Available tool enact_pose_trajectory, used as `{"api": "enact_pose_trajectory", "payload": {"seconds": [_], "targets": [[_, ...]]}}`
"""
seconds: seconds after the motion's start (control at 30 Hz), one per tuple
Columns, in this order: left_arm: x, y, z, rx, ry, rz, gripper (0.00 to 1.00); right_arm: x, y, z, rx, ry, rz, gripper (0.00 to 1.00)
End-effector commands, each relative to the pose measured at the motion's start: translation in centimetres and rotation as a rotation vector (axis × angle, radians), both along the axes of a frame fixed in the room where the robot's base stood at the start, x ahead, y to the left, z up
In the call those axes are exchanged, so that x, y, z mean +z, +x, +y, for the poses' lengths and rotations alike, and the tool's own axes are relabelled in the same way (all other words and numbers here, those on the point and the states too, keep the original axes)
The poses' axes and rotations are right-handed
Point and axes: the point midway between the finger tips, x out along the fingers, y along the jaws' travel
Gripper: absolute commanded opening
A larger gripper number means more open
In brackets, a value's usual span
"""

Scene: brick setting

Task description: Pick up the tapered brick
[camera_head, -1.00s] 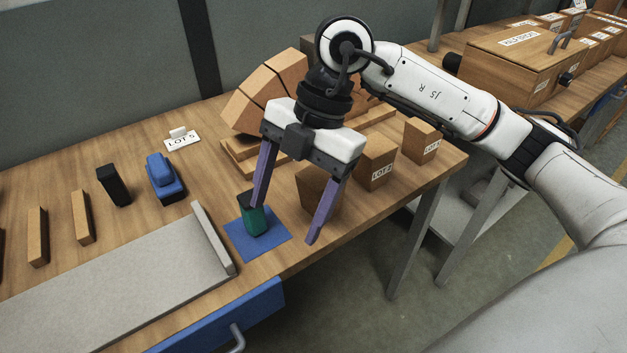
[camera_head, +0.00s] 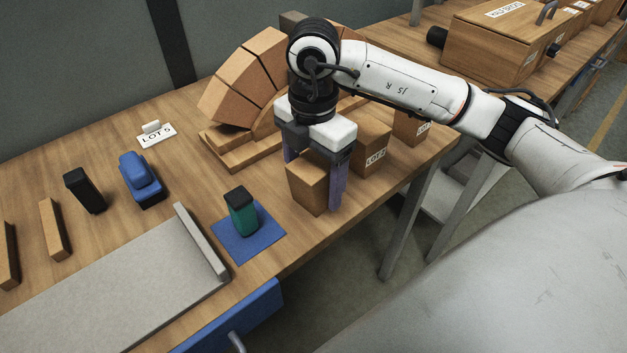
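A tan wooden brick (camera_head: 307,188), which looks like the tapered brick, stands on the table near its front edge, to the right of the blue mat. My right gripper (camera_head: 318,180) points down over it, one purple finger behind its left side and the other along its right side. The upper part of the brick is partly hidden by the gripper. I cannot tell whether the fingers press on it. The brick appears to rest on the table. My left gripper is not in view.
A green block with a dark top (camera_head: 241,212) stands on the blue mat (camera_head: 259,244), left of the gripper. A brick arch (camera_head: 240,88) stands behind, and a box labelled LOT 2 (camera_head: 374,150) is close on the right. A grey board (camera_head: 110,290) lies front left.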

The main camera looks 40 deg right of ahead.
Motion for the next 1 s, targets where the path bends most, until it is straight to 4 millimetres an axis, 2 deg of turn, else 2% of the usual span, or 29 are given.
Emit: {"api": "enact_pose_trajectory", "payload": {"seconds": [0.13, 0.37, 0.67, 0.9, 1.0], "targets": [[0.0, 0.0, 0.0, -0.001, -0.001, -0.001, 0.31, -1.3, 0.0, 0.0, 0.000, -0.001, 0.001, 0.72], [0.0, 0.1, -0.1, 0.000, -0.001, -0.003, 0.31, -1.4, 0.0, -0.1, 0.000, -0.001, 0.000, 0.72], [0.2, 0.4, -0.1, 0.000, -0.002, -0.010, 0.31, -1.3, 0.0, 0.0, 0.000, -0.001, -0.001, 0.21], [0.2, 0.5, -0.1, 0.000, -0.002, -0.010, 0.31, -1.1, 0.1, 0.0, 0.000, 0.001, -0.003, 0.19], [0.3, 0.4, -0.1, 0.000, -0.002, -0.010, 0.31, -0.3, 0.1, 0.0, 0.000, 0.000, -0.006, 0.19]]}}
